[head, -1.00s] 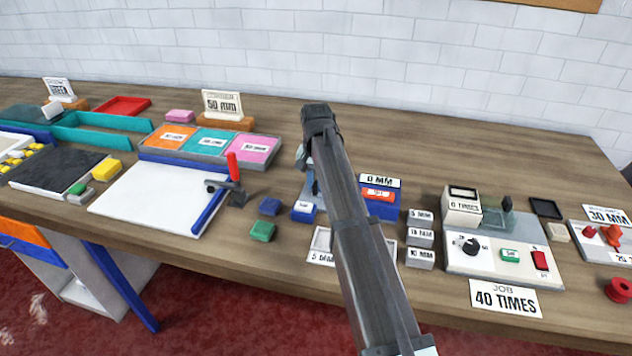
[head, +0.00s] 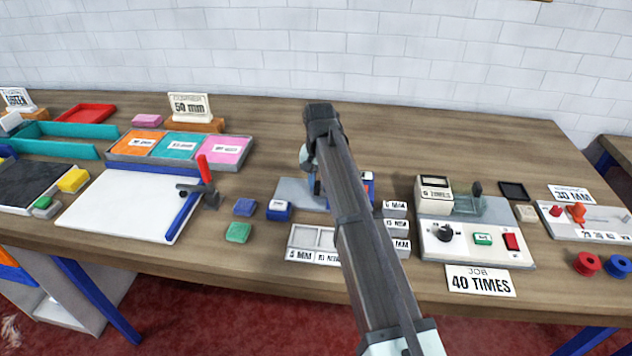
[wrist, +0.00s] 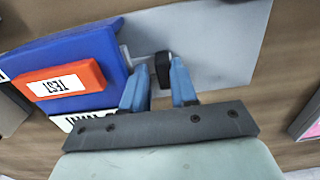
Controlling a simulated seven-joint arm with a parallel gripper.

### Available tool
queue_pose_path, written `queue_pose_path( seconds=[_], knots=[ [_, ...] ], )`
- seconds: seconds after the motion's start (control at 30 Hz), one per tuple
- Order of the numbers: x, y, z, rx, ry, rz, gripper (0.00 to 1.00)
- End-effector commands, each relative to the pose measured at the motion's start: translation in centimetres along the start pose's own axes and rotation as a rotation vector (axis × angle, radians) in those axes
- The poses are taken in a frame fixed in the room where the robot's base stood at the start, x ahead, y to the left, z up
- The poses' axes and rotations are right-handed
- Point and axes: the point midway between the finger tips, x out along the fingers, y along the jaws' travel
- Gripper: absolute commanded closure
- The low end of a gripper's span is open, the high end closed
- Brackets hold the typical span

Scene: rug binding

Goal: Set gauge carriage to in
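The gauge is a blue block (wrist: 85,62) with an orange TEST button (wrist: 62,82) in the wrist view. A black knob (wrist: 164,72), which looks like its carriage, sits on a thin rod a short way from the block, above a grey plate (wrist: 225,45). My gripper (wrist: 160,66) is open, its two blue fingers either side of the knob. The right finger is close to the knob; a gap shows at the left. In the head view my arm hides most of the gauge; part of its blue block (head: 369,186) and plate (head: 293,192) show.
A white tray (head: 303,256) and several grey MM blocks (head: 396,227) are near the gauge. A counter unit (head: 470,250) with a JOB 40 TIMES card is to the right. A white board (head: 110,215) lies left.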

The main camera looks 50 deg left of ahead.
Motion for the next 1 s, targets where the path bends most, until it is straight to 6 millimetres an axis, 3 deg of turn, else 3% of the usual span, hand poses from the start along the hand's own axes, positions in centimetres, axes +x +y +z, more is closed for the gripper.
queue_pose_path(
  seconds=[0.13,0.53,1.0],
  knots=[
    [0.0,0.2,0.0,0.002,0.000,0.004,0.57],
    [0.0,-0.6,0.0,0.001,0.000,0.004,0.57],
    [0.0,-7.8,-0.2,-0.002,0.001,-0.001,0.57]
  ],
)
